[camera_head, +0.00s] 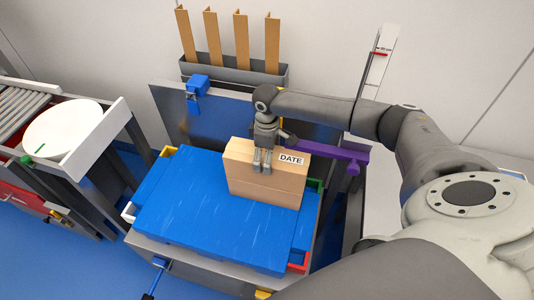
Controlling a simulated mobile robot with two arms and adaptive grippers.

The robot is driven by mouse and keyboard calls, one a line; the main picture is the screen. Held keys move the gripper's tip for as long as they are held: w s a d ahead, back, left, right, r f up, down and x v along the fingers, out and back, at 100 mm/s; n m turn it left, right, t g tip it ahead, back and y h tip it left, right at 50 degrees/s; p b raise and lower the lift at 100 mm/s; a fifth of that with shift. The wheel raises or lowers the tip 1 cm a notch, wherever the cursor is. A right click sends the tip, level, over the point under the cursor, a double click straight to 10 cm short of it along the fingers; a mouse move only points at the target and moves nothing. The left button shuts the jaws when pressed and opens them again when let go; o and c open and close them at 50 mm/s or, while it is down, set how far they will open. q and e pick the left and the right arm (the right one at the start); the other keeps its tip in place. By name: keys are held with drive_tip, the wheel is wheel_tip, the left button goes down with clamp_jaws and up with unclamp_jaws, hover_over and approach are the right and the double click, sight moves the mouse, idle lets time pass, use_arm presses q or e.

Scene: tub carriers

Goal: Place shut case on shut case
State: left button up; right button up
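Two tan cases appear stacked on a blue slab (190,215). A seam runs across their front face. My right gripper (262,168) points down at the upper case's top front edge, left of the label. Its fingers are close together, overlapping the case in this view. I cannot tell whether they grip it or merely touch it. My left gripper is not in view.
A purple bar (335,153) sticks out behind the cases on the right. Blue upright panel (215,120) and a grey trough (235,72) with several tan strips stand behind. A white round disc (62,128) lies on the left station. The slab's left part is clear.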

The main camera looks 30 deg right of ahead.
drive_tip(key=o, duration=2)
drive_tip(key=shift+o, duration=0.2)
wheel_tip(320, 180, up, 13)
drive_tip(key=shift+r+b, duration=0.15)
drive_tip(key=shift+b, duration=0.25)
